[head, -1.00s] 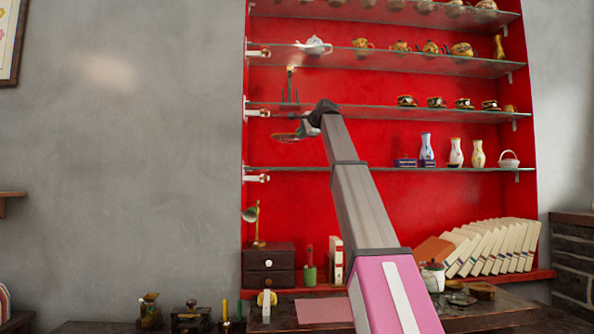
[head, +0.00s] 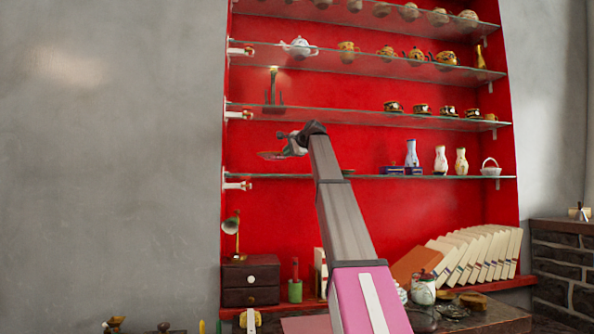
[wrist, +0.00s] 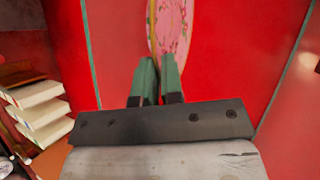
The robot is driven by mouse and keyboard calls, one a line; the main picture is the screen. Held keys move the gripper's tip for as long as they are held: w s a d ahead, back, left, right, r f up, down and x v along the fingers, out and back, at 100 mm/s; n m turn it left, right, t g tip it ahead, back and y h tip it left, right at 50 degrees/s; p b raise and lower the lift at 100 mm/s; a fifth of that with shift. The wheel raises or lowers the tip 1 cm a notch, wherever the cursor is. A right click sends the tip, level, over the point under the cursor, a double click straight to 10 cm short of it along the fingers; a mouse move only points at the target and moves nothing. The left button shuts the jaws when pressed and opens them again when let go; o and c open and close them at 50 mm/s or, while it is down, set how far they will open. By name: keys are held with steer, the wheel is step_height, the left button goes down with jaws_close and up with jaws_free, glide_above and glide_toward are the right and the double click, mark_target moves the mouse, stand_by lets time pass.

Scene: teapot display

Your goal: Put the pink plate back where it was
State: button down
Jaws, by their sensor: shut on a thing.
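The pink plate (wrist: 172,28), with a floral print and a pale rim, shows edge-on in part in the wrist view. Its upper part is cut off by the frame. My gripper (wrist: 157,66) has its green fingers shut on the plate's edge. In the head view the plate (head: 271,155) looks thin and nearly flat, left of my gripper (head: 286,151). It is held in the space between the third glass shelf (head: 340,115) and the lower glass shelf (head: 270,177), at the left part of the red display. I cannot tell its depth relative to the shelves.
A dark stand (head: 274,92) is on the shelf above my gripper. Vases (head: 440,160) and a white basket (head: 490,168) stand on the lower shelf, right of my arm. The lower shelf's left part looks clear. Books (head: 480,255) lean at lower right.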

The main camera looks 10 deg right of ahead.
steer(key=d+f, duration=0.4)
steer(key=f, duration=0.2)
steer(key=shift+w+d+f, duration=0.25)
steer(key=shift+d+f, duration=0.05)
steer(key=shift+f, duration=0.05)
steer(key=c, duration=1.6)
jaws_free()
steer(key=shift+f, duration=0.1)
steer(key=shift+o, duration=0.3)
steer(key=v, duration=1.2)
